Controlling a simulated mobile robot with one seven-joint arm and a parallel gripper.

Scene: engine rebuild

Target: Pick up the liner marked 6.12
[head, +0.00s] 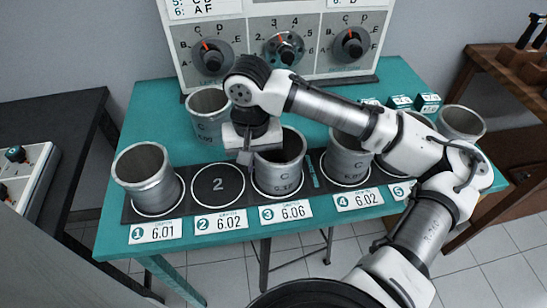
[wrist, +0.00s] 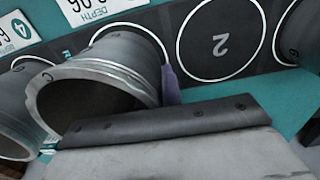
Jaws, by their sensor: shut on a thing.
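A grey metal liner (head: 280,174) stands upright at station 3, above the card reading 6.06. It carries a C and a number too small to read surely, so I cannot confirm 6.12. My gripper (head: 247,156) is at its left rim, shut on its wall. In the wrist view the liner (wrist: 110,75) opens toward the camera, beside one finger (wrist: 171,84) of my gripper. My gripper hides part of the rim.
Station 2 (head: 218,184) is an empty dark circle. Other liners stand at station 1 (head: 148,179), at station 4 (head: 347,160), behind (head: 206,118) and at the right (head: 461,123). A dial panel (head: 286,48) stands at the back of the teal table (head: 112,226).

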